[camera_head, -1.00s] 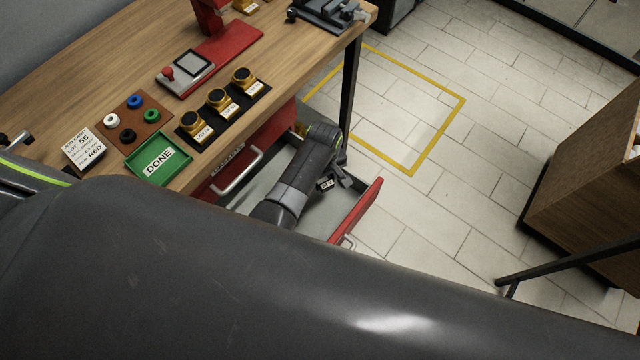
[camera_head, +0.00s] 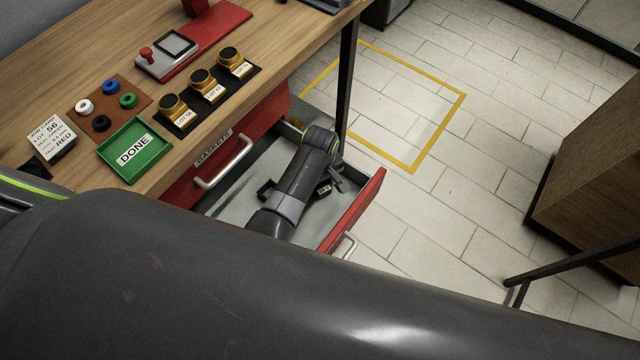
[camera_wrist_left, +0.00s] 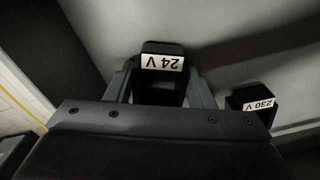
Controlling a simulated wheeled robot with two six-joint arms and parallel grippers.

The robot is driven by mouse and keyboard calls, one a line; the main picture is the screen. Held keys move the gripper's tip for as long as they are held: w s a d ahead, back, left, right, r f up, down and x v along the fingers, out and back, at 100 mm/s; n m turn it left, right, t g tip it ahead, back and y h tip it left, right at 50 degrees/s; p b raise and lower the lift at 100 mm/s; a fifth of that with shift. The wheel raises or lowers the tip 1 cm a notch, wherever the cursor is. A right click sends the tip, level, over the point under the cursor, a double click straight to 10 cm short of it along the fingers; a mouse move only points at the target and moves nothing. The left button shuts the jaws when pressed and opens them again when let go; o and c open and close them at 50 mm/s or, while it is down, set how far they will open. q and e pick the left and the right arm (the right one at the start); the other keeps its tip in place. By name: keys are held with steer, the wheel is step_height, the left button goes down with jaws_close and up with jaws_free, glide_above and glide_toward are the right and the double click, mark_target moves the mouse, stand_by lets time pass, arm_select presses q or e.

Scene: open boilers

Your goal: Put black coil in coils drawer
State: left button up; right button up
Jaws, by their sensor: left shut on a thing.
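A black coil labelled 24 V (camera_wrist_left: 162,72) sits between the fingers of my left gripper (camera_wrist_left: 165,95) in the left wrist view; the gripper is shut on it. In the head view the gripper (camera_head: 334,184) is inside the open drawer (camera_head: 240,205), near its red front, with a white label beside it. A second black coil labelled 230 V (camera_wrist_left: 257,104) lies to the right of the gripper in the wrist view, apart from it. I cannot tell whether the held coil touches the drawer floor. The open drawer's name is not visible. My right gripper is out of view.
A closed red drawer labelled GASKETS (camera_head: 282,115) is above the open one. The wooden table (camera_head: 60,90) carries a green DONE tray (camera_head: 165,153), a brown board with coloured rings (camera_head: 122,114) and several gold-and-black parts. A yellow line marks the tiled floor.

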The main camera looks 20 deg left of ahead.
arm_select(q)
steer(key=o, duration=1)
steer(key=shift+f, duration=0.1)
steer(key=shift+o, duration=0.2)
step_height(320, 180, up, 12)
steer(key=p, duration=1.3)
steer(key=shift+r, duration=0.2)
